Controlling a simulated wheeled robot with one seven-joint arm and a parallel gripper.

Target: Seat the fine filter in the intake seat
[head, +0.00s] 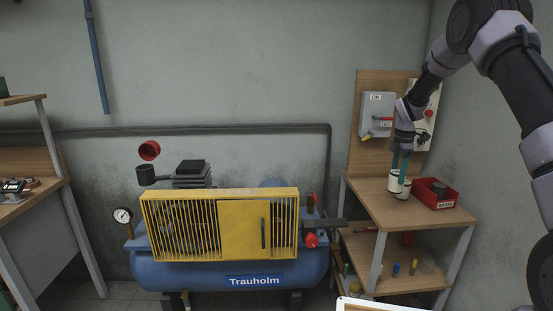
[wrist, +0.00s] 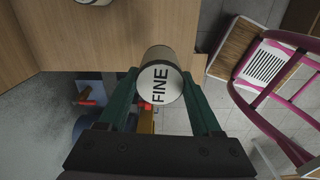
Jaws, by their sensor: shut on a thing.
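The fine filter, a pale cylinder with "FINE" on its white end (wrist: 160,86), is clamped between the green fingers of my gripper (wrist: 163,92) in the wrist view. In the head view my gripper (head: 401,162) points down over the right-hand wooden bench, with the fine filter (head: 393,181) at its fingertips. A second white cylinder (head: 404,191) shows right beside it; its label cannot be read. On the compressor (head: 230,280), a dark round cup on a pipe (head: 146,175) at the upper left looks like the intake seat. Its inside is hidden.
A red round cap (head: 149,150) is at the wall above the dark cup. A red bin (head: 437,195) stands on the bench (head: 385,205) right of the cylinders. A yellow guard (head: 220,225) fronts the compressor. A pink-framed chair (wrist: 285,85) shows in the wrist view.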

